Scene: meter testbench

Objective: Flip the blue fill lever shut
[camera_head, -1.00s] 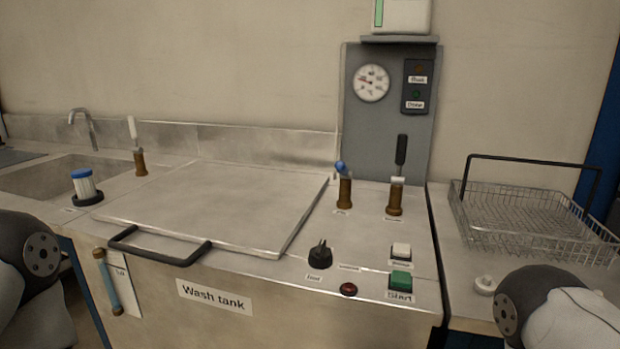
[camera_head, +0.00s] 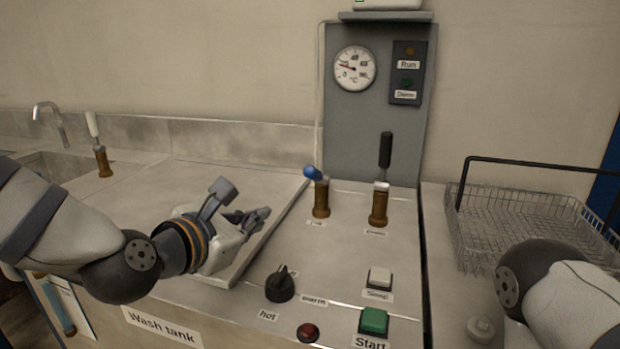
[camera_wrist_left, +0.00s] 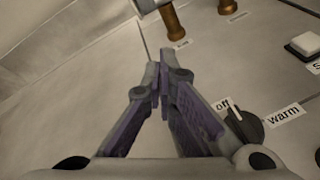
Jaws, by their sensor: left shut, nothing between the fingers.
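The blue fill lever (camera_head: 315,174) sits on a brass valve post (camera_head: 321,200) at the back of the control panel, its blue handle tilted up to the left. My left gripper (camera_head: 262,213) is shut and empty above the right edge of the wash tank lid, to the left of and nearer than the fill valve, not touching it. In the left wrist view the closed fingertips (camera_wrist_left: 160,75) point toward the brass post (camera_wrist_left: 172,22) at the top. The blue handle is mostly cut off there. My right gripper is out of view; only part of the right arm shows.
A black-handled valve (camera_head: 382,170) stands right of the fill valve. A black knob (camera_head: 280,285), a white button (camera_head: 380,278), a green start button (camera_head: 374,320) and a red lamp (camera_head: 308,331) are nearer. A wire basket (camera_head: 530,225) is at the right.

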